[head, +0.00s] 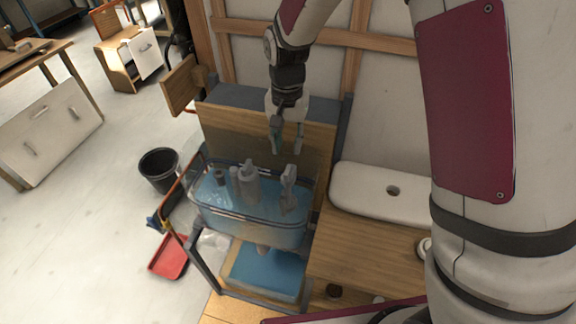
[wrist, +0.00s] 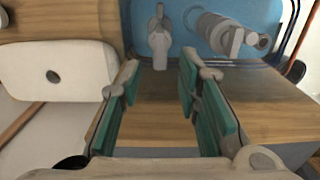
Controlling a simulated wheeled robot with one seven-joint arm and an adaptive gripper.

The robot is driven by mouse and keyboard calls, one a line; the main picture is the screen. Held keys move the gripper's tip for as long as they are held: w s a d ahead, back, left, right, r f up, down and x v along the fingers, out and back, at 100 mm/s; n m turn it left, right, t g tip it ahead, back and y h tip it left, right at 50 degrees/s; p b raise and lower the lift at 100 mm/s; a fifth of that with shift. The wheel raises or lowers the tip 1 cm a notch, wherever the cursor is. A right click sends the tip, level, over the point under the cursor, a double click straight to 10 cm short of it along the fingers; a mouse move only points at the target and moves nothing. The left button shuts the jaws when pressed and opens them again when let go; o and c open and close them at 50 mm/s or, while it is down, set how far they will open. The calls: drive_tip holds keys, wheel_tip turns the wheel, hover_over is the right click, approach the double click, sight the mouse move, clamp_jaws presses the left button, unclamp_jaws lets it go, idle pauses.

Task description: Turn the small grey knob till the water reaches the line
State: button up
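A clear tank (head: 250,232) holds blue water (head: 210,196) in the head view. Several grey fittings (head: 248,182) stand in it. A slim grey fitting (head: 289,188) stands at its right end. The wrist view shows a grey tap-like piece (wrist: 158,42) and a thicker grey fitting (wrist: 220,34) against the blue. I cannot tell which part is the small grey knob, and no level line is clear. My gripper (head: 287,142) is open and empty above the tank's back edge; its green-padded fingers (wrist: 160,88) point toward the tap-like piece, apart from it.
A wooden panel (head: 310,133) stands behind the tank. A white cistern lid-like slab (head: 365,190) lies at the right on a wooden top (head: 350,250). A blue-topped bin (head: 262,272) sits below the tank. A black bucket (head: 158,168) and red dustpan (head: 168,257) are on the left floor.

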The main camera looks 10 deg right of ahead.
sight(287, 171)
wheel_tip(287, 171, down, 10)
drive_tip(key=shift+r+p, duration=0.15)
drive_tip(key=shift+p, duration=0.45)
clamp_jaws()
